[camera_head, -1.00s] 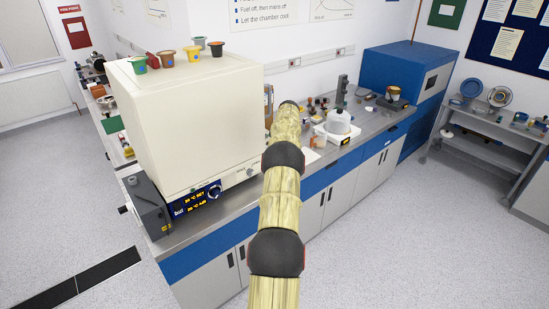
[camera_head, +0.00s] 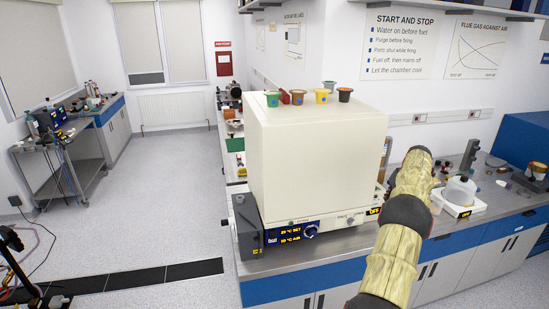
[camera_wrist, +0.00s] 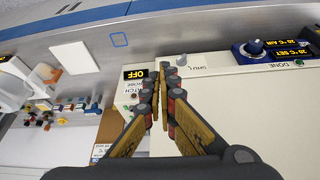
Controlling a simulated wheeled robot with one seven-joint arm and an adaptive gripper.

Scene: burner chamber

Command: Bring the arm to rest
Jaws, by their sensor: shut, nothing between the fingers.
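My arm (camera_head: 400,240) reaches forward from the lower right of the head view toward the steel bench, its far end beside the right side of a large cream cabinet (camera_head: 318,165). My gripper is hidden beyond the arm in that view. In the wrist view my gripper (camera_wrist: 164,78) is shut and empty, its fingertips close together. The fingers appear over the cabinet's edge, close to a small display reading OFF (camera_wrist: 134,73). I cannot tell whether they touch anything.
Several coloured small cups (camera_head: 322,96) stand on the cabinet. A white balance with a clear jar (camera_head: 459,193) is on the bench to the right. A trolley (camera_head: 60,170) stands at far left. The floor (camera_head: 170,200) left of the bench is mostly clear.

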